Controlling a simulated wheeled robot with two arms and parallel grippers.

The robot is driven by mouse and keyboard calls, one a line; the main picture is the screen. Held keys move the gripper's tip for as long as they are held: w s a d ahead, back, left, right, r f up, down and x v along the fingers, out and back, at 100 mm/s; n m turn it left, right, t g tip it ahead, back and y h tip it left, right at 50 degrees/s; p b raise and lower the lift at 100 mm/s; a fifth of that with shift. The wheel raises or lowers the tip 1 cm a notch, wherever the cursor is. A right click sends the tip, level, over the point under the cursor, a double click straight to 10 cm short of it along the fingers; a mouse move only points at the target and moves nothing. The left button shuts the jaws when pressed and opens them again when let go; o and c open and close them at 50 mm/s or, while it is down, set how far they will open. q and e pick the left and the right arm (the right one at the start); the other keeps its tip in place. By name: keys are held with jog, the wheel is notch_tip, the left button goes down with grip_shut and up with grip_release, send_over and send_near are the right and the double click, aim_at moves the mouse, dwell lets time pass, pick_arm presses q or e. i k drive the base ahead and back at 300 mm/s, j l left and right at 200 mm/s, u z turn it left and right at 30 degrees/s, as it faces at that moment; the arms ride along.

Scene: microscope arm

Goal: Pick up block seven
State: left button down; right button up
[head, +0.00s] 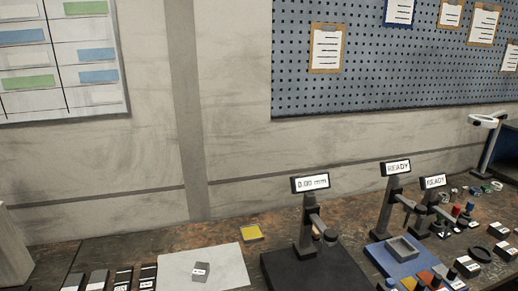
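Several small dark blocks with white labels (122,278) stand at the bottom left of the head view, cut by the lower edge. A grey block with a white label (200,271) sits on a pale plate (232,266) to their right. The labels are too small to read, so I cannot tell which block is number seven. Neither of my grippers is in the head view.
A gauge stand (308,235) with a "0.00 mm" display rises from a black base (285,270). Two stands with "READY" displays (395,168) are further right, near a blue tray (381,257) and several small parts. A yellow pad (251,233) lies behind the plate.

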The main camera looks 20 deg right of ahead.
aim_at(466, 267)
jog(key=z, duration=2)
jog(key=u, duration=0.5)
jog(key=i+l+u, duration=0.25)
jog(key=l, duration=0.2)
jog(key=l+u, duration=0.3)
jog(key=l, duration=0.15)
jog(key=l+u, duration=0.25)
jog(key=l, duration=0.25)
jog(key=i+l, duration=0.2)
jog(key=l, duration=0.15)
jog(key=i+l, duration=0.15)
jog(key=l, duration=0.2)
jog(key=i+l, duration=0.2)
jog(key=l, duration=0.15)
